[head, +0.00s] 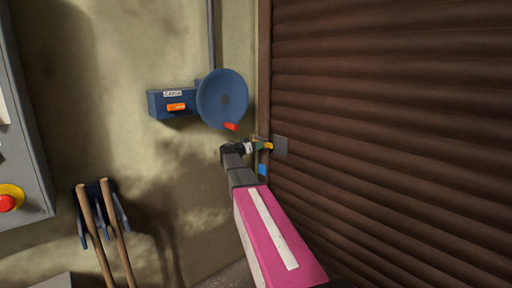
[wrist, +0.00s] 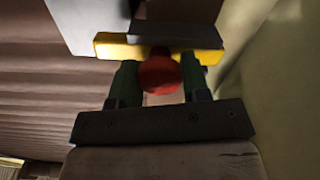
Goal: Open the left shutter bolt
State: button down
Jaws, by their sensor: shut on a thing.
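The left shutter bolt shows as a yellow bar (wrist: 110,46) with a round red knob (wrist: 160,74) in the wrist view. In the head view its yellow part (head: 268,146) is small, beside a grey plate (head: 281,146) at the left edge of the brown shutter (head: 400,120). My gripper (wrist: 160,80) has its two green fingers on either side of the red knob and is shut on it. In the head view my gripper (head: 262,146) is at the bolt, and the knob is hidden there. How far the bar is drawn cannot be told.
A blue box (head: 160,104) with an orange handle and a blue wheel (head: 222,98) with a red grip are on the wall just above my arm. Wooden-handled tools (head: 105,230) hang at lower left. A grey panel (head: 22,140) with a red button stands at far left.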

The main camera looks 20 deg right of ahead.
jog(key=w, duration=0.1)
jog(key=w+a, duration=0.1)
jog(key=w, duration=0.1)
jog(key=w+a, duration=0.1)
jog(key=w, duration=0.1)
jog(key=shift+w, duration=0.1)
jog(key=c, duration=0.6)
grip_release()
jog(key=v, duration=1)
jog(key=shift+a, duration=0.35)
